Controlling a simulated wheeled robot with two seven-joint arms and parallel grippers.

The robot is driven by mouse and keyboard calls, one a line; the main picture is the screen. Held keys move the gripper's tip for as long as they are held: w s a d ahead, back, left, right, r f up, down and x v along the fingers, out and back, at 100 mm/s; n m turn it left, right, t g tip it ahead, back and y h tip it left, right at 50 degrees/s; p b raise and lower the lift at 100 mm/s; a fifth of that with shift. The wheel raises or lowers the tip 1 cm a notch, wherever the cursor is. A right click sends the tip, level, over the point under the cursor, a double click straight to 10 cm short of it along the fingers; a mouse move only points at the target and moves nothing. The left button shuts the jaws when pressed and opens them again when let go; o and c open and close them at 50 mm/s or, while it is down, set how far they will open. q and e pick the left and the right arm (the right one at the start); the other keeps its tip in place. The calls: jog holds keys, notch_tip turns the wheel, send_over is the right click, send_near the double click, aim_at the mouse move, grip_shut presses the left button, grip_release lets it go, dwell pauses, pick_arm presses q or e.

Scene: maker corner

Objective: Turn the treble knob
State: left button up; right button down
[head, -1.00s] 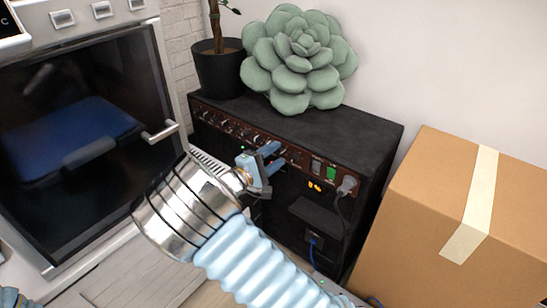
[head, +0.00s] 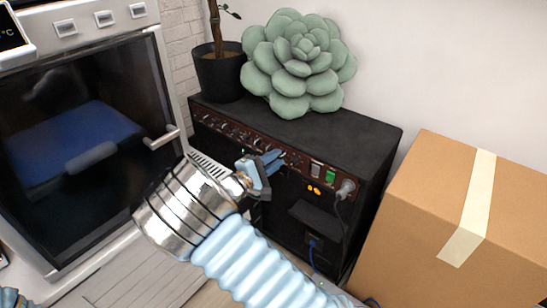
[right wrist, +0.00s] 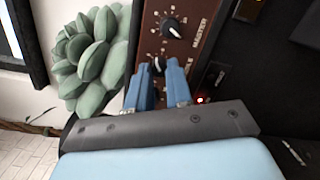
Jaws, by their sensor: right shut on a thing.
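The amplifier (head: 345,135) is a black box with a brown control panel along its upper front and a row of knobs. My right gripper (head: 277,157) reaches that panel in the head view. In the right wrist view, its two blue fingers (right wrist: 164,72) are shut on a dark knob with a pale pointer, the treble knob (right wrist: 159,64). Only the letters "LE" of its label show beside a finger. The master knob (right wrist: 172,28) sits just above it, clear of the fingers. Only a bit of my left arm shows at the lower left corner in the head view.
A green succulent cushion (head: 300,65) and a potted plant (head: 219,75) stand on the amplifier. A plug and cable (head: 346,188) are at the panel's right end. A cardboard box (head: 440,205) stands to the right, an oven (head: 85,130) to the left.

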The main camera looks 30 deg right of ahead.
jog(key=shift+n+p, duration=2.3)
jog(key=shift+n, duration=0.1)
jog(key=shift+f, duration=0.1)
jog(key=c, duration=1)
grip_release()
jog(key=v, duration=1.4)
jog(key=shift+d+f, duration=0.1)
jog(key=shift+f, duration=0.1)
